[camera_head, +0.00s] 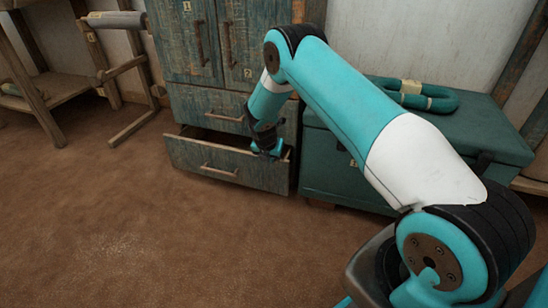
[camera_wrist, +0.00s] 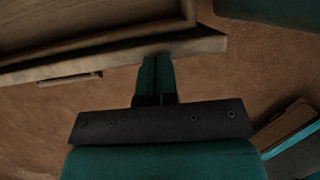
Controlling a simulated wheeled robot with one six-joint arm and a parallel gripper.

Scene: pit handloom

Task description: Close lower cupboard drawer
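The lower cupboard drawer (camera_head: 225,165) is pulled partly out, with a dark gap showing above its front. It has a long bar handle (camera_head: 218,170). My gripper (camera_head: 268,152) is at the right end of the drawer front, near its top edge. In the wrist view my gripper (camera_wrist: 156,60) has its two fingers together with no gap. Their tips meet the outer face or edge of the drawer front (camera_wrist: 120,50); contact is likely but not certain. The handle shows to the left in the wrist view (camera_wrist: 70,79), apart from the fingers.
An upper drawer (camera_head: 212,110) and two cupboard doors (camera_head: 190,45) are shut above. Wooden frames (camera_head: 120,70) stand left. The brown floor in front is clear.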

